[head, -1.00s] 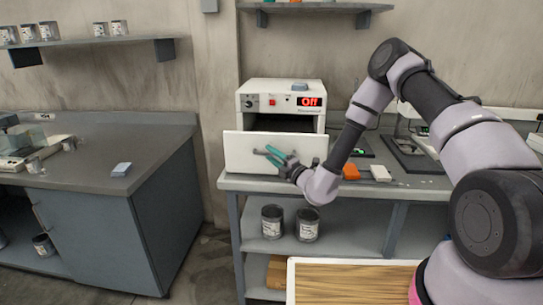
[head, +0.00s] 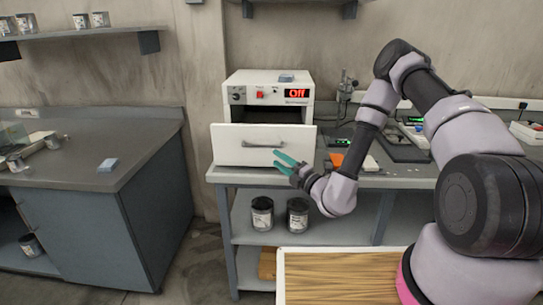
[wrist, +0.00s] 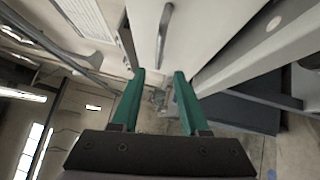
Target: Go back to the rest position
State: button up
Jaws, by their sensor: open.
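My gripper (head: 283,163) is in front of the lower right part of the white drawer front (head: 236,150) of the oven (head: 250,84). Its two green fingers are apart with nothing between them. They also show open and empty in the wrist view (wrist: 159,76). The drawer is pulled out, and its grey handle (head: 262,143) is clear of the fingers. The oven display (head: 298,93) reads "Off" in red. The handle shows in the wrist view (wrist: 164,28) beyond the fingertips.
A grey workbench (head: 222,174) carries the oven, with two cans (head: 262,213) on the shelf below. A wooden-topped board (head: 340,278) is in front. A dark-topped cabinet (head: 100,150) stands at the left, with floor between.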

jog(key=shift+s+d, duration=0.2)
jog(key=shift+s, duration=0.05)
jog(key=shift+r, duration=0.1)
jog(key=s+a+r+n+g+y, duration=0.1)
jog(key=s+r+n+g+y, duration=0.3)
jog(key=r+n+g, duration=0.45)
jog(key=s+a+r+n+g+y, duration=0.2)
jog(key=s+r+n+g, duration=0.4)
jog(key=r+n, duration=0.5)
jog(key=s+d+r+n+g+h, duration=0.3)
jog(key=s+d+n+h, duration=0.25)
jog(key=s+n, duration=0.35)
jog(key=s+d+r+n+t+h, duration=0.1)
jog(key=d+r+n+t+h, duration=0.4)
jog(key=d, duration=0.5)
jog(key=s+d+r+n+t+h, duration=0.2)
jog(key=d+r+n+t+h, duration=0.3)
jog(key=d, duration=0.6)
jog(key=shift+r+n+h, duration=0.55)
jog(key=shift+r+h, duration=0.2)
jog(key=shift+h, duration=0.2)
